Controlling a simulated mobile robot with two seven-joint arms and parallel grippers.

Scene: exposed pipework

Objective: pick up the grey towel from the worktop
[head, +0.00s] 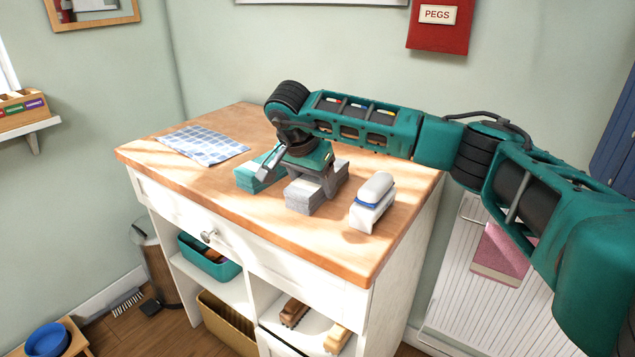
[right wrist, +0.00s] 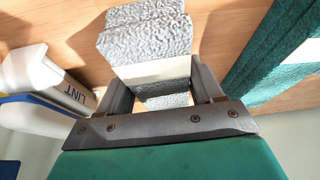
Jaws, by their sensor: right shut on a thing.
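The grey towel (head: 304,197) is a folded, textured stack on the wooden worktop (head: 240,205). My right gripper (head: 318,175) is over it from above, with its jaws shut on it. In the right wrist view the grey towel (right wrist: 146,40) with a pale band passes between the two fingers of the gripper (right wrist: 157,85). I cannot tell whether the towel is off the wood. My left gripper is not in view.
A folded teal towel (head: 258,176) lies just left of the grey one. A white and blue lint tool (head: 373,197), marked LINT, stands to the right. A blue checked cloth (head: 203,145) lies at the back left. The worktop's front left is clear.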

